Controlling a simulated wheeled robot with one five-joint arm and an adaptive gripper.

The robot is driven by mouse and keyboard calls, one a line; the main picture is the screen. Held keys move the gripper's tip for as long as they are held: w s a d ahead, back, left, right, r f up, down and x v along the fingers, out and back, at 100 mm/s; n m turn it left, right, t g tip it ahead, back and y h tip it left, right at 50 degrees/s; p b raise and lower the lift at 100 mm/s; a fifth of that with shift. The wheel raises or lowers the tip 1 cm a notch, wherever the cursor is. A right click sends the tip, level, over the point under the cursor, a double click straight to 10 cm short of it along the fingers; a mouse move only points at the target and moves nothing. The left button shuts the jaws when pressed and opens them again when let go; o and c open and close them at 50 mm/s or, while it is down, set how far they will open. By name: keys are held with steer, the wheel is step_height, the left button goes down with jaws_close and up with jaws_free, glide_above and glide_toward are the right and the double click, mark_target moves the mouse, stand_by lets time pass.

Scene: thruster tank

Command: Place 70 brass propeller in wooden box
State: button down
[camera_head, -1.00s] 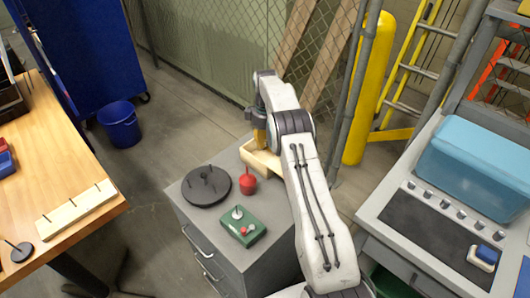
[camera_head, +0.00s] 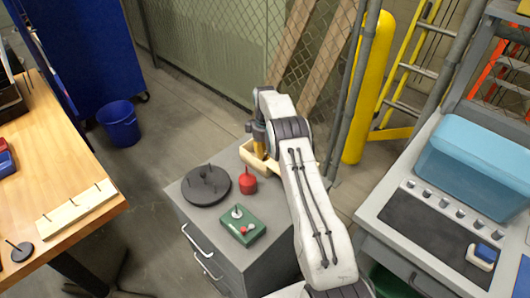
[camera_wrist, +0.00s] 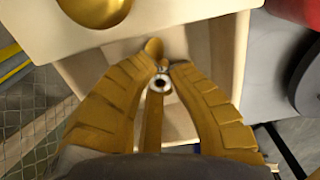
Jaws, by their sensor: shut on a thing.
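My gripper (camera_head: 260,148) points down over the wooden box (camera_head: 246,154), a pale open tray at the back right corner of the grey cabinet. In the wrist view, my yellow gripper fingers (camera_wrist: 162,68) are closed on a small brass propeller (camera_wrist: 154,48). Its silver hub with a dark hole shows between the fingers, which hide parts of it. The box's wall (camera_wrist: 232,50) and floor show behind the fingers. I cannot tell whether the propeller touches the floor. A rounded brass thing (camera_wrist: 96,8) is cut off at the top left.
The grey cabinet (camera_head: 200,232) also carries a dark round stand (camera_head: 205,188), a red object (camera_head: 248,184) and a green control box (camera_head: 241,226). A wooden table stands left, a grey bench with a blue bin (camera_head: 478,165) right. A mesh fence rises behind.

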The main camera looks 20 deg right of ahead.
steer(key=c, duration=1.3)
jaws_free()
step_height(320, 180, up, 12)
step_height(320, 180, up, 12)
steer(key=m+t, duration=0.1)
glide_above(265, 159)
steer(key=s+a, duration=0.4)
steer(key=s+a+r+m, duration=0.1)
steer(key=s+a+r, duration=0.4)
steer(key=s, duration=0.4)
steer(key=s+a+f+m+t, duration=0.1)
steer(key=s, duration=1.2)
steer(key=s+a+f+m+t, duration=0.1)
steer(key=s+a, duration=0.1)
steer(key=s, duration=1.1)
steer(key=shift+a+f+m+p, duration=0.25)
steer(key=shift+f+m+p, duration=0.05)
steer(key=shift+f+p, duration=0.1)
